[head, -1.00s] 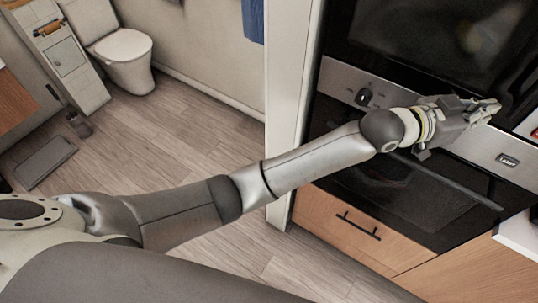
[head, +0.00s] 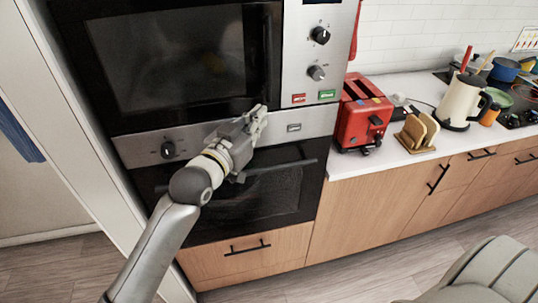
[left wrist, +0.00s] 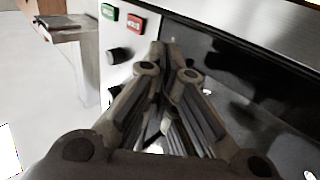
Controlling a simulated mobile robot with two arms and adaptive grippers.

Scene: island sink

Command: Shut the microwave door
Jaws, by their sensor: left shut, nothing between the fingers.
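The microwave (head: 180,60) is built in at the upper left of the head view, with a dark glass door and a dark vertical handle (head: 268,45). Its door looks flush or nearly flush with the control panel (head: 318,60); I cannot tell whether a small gap is left. My left gripper (head: 260,118) is shut and empty, just in front of the door's lower right corner. In the left wrist view the shut fingers (left wrist: 168,62) lie between the dark door front (left wrist: 250,95) and the panel's red button (left wrist: 135,22). Contact cannot be told. My right gripper is out of view.
An oven (head: 265,195) with a bar handle sits below the microwave. To the right, a counter (head: 385,157) holds a red toaster (head: 362,115), a toast rack (head: 418,132), a kettle (head: 462,100) and pots. The floor (head: 350,280) in front is mostly clear.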

